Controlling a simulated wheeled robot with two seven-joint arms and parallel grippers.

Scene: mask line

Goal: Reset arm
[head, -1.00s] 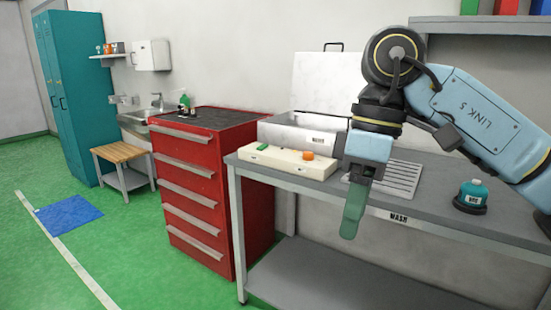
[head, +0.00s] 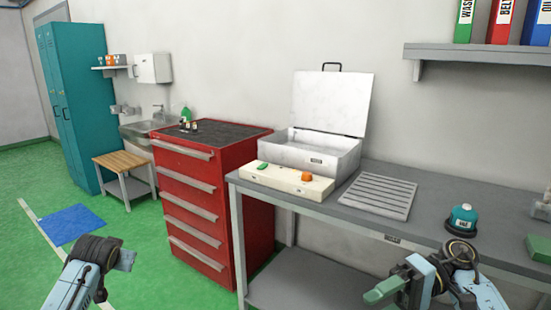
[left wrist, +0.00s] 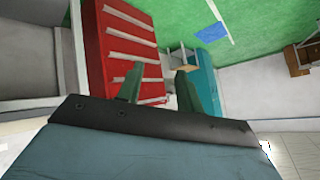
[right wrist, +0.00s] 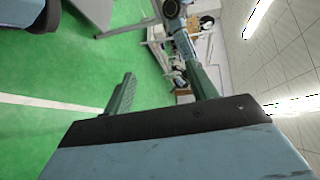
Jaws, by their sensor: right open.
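My right arm is low in front of the bench at the lower right of the head view, with a green finger of the right gripper (head: 385,290) pointing left. In the right wrist view, the right gripper (right wrist: 163,88) has its fingers wide apart with nothing held between them. My left arm shows at the lower left of the head view, over the green floor. In the left wrist view, the left gripper (left wrist: 160,80) has its two green fingers apart and nothing between them. Both grippers are clear of the objects on the bench.
The grey bench (head: 350,222) holds an open white case (head: 318,152), a cream button box (head: 288,181), a slatted tray (head: 378,195) and a teal jar (head: 462,219). A green block (head: 540,249) is at the right edge. A red drawer cabinet (head: 200,200) stands left of the bench.

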